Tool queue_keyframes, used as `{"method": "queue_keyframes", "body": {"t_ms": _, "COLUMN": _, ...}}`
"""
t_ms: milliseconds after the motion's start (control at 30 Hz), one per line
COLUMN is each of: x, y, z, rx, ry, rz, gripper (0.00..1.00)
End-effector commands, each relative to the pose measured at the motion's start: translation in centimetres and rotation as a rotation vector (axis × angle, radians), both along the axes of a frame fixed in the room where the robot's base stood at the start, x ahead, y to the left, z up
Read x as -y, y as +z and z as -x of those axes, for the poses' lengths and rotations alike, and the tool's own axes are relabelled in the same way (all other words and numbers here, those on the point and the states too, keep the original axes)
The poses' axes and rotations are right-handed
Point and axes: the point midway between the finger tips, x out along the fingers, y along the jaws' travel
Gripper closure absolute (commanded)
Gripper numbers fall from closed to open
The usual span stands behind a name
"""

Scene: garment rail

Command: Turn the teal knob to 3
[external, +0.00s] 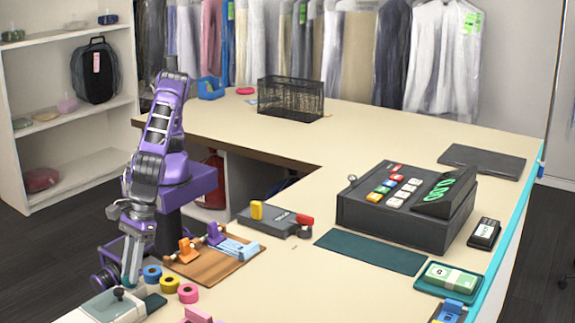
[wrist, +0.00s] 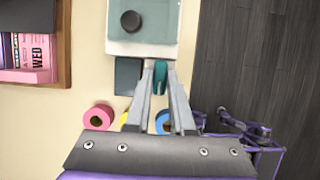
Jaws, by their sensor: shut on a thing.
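The teal knob (wrist: 160,76) shows in the wrist view as a narrow upright bar between my fingertips. My gripper (wrist: 159,82) is shut on it, one finger on each side. In the external view my gripper (external: 130,280) points down at the near left of the counter, by the pale box (external: 106,307) with a dark round knob on top (external: 119,293). The teal knob cannot be made out there, and no scale or number 3 is readable in either view.
Blue (external: 152,273), yellow (external: 169,284) and pink (external: 188,293) tape rolls stand close to my gripper. A dark teal pad (wrist: 127,76) lies beside the knob. A wooden board (external: 205,268) with clips is behind the rolls. The counter's left edge is near.

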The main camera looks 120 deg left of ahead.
Motion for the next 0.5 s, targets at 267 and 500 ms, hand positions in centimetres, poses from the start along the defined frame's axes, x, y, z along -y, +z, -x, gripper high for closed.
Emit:
{"method": "queue_keyframes", "body": {"t_ms": 267, "x": -0.02, "y": 0.13, "z": -0.05, "rx": 0.0, "ry": -0.021, "rz": 0.0, "gripper": 1.0}}
{"method": "queue_keyframes", "body": {"t_ms": 500, "x": -0.01, "y": 0.29, "z": -0.15, "rx": -0.001, "ry": -0.131, "rz": -0.001, "gripper": 1.0}}
